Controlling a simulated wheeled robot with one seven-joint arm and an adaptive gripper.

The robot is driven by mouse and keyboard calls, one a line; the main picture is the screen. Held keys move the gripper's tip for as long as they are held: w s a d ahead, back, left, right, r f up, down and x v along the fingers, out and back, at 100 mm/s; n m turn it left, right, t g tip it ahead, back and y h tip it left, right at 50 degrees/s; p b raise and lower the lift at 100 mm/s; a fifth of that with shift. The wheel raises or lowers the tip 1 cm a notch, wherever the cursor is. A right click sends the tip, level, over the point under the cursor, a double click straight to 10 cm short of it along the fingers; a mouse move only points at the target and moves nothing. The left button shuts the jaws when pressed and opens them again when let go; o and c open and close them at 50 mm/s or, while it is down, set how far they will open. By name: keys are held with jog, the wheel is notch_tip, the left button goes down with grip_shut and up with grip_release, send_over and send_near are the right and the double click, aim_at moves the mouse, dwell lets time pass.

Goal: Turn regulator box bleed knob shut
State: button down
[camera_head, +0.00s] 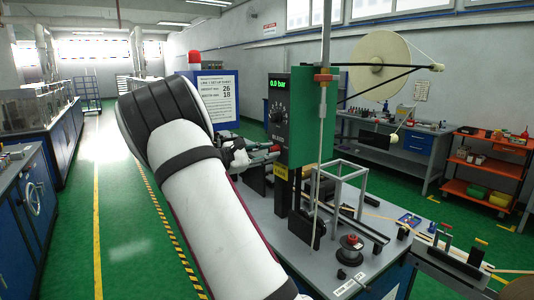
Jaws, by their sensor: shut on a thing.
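The regulator box (303,125) is a green upright box at the middle. Its dark front panel has a green display reading 0.0 bar and a round dial (277,116) below it. My gripper (273,152) reaches in from the left at the lower left of the box, below the dial. It is shut on the bleed knob, of which only a little red seems to show at the fingertips. The fingers and my white arm hide most of the knob, so its turn angle cannot be told.
The box stands over a grey bench (290,232) with a metal frame (345,190) and a small spool (350,248). A large tape reel (379,66) hangs at upper right. A blue cabinet with a red lamp (195,60) stands behind. Green floor is free at left.

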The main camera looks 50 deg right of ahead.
jog(key=m, duration=0.6)
jog(key=shift+s+p, duration=0.1)
jog(key=shift+p, duration=0.25)
jog(key=m+p, duration=0.1)
jog(key=m, duration=0.3)
jog(key=shift+m+t, duration=0.3)
jog(key=shift+m, duration=0.1)
jog(key=shift+f, duration=0.1)
jog(key=c, duration=1.3)
grip_release()
jog(key=shift+a, duration=0.1)
jog(key=v, duration=1.2)
